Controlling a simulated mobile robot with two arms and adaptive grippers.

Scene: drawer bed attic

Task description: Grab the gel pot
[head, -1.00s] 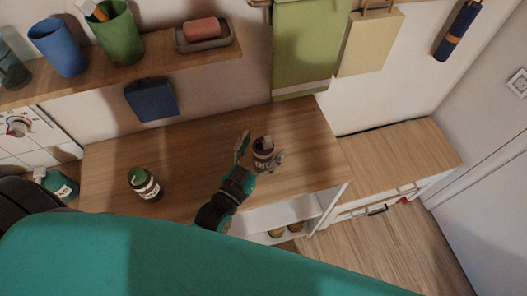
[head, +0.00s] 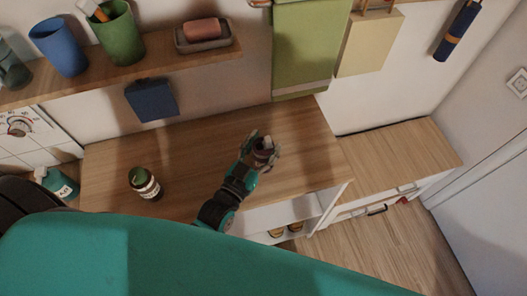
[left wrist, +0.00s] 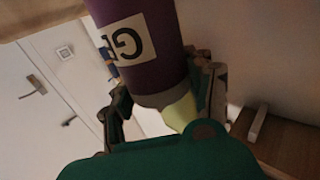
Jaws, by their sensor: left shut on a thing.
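The gel pot is a dark purple jar with a pale label; in the left wrist view (left wrist: 155,60) it fills the upper middle, with letters reading "GE" and a pale yellowish part near the gripper. In the head view my left gripper (head: 261,150) is over the right part of the wooden counter (head: 205,140), shut around the pot, with a finger on either side. The fingers hide most of the pot there. I cannot tell if it still touches the counter. My right gripper is not in view.
A shelf (head: 150,66) above holds cups and a soap dish (head: 208,38). A green towel (head: 303,50) hangs behind the gripper. The lower wooden top (head: 400,158) at right is clear.

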